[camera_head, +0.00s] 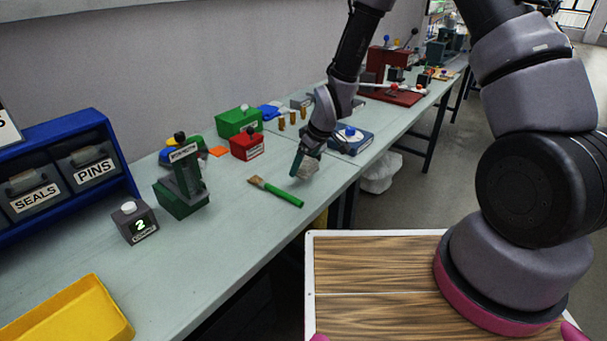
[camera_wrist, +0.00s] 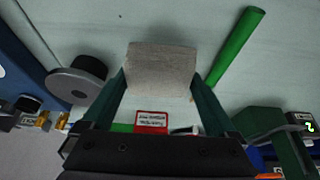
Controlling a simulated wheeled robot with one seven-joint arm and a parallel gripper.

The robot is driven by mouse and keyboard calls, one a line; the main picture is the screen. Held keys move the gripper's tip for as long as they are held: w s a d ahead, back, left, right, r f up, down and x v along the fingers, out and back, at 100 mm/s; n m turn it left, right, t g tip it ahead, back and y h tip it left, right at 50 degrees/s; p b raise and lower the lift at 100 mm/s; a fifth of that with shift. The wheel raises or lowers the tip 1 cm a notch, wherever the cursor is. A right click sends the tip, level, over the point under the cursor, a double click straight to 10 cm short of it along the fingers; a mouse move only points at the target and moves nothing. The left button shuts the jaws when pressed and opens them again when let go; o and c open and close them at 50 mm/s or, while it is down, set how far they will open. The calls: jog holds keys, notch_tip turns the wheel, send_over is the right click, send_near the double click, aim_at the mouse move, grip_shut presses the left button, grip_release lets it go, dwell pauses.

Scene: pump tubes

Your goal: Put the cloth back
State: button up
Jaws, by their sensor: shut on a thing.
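The cloth (camera_wrist: 161,70) is a light grey-beige block-like piece. In the wrist view it sits between the two fingers of my gripper (camera_wrist: 160,88), which is shut on it. In the head view my gripper (camera_head: 304,166) is low over the middle of the workbench, pointing down, with the cloth (camera_head: 308,170) at its tips. I cannot tell whether the cloth touches the bench top. A green-handled brush (camera_head: 284,194) lies on the bench just in front of it, and its handle shows in the wrist view (camera_wrist: 238,45).
A blue device (camera_head: 351,139) stands right of my gripper. A red box (camera_head: 247,147), a green box (camera_head: 238,121) and a green press (camera_head: 181,185) stand to the left. A counter box (camera_head: 135,222) and yellow tray (camera_head: 72,315) are nearer. The front bench middle is clear.

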jog(key=shift+f, duration=1.75)
jog(key=o, duration=0.9)
jog(key=shift+f, duration=0.15)
jog(key=shift+o, duration=0.2)
jog(key=v, duration=1.2)
jog(key=shift+r, duration=0.25)
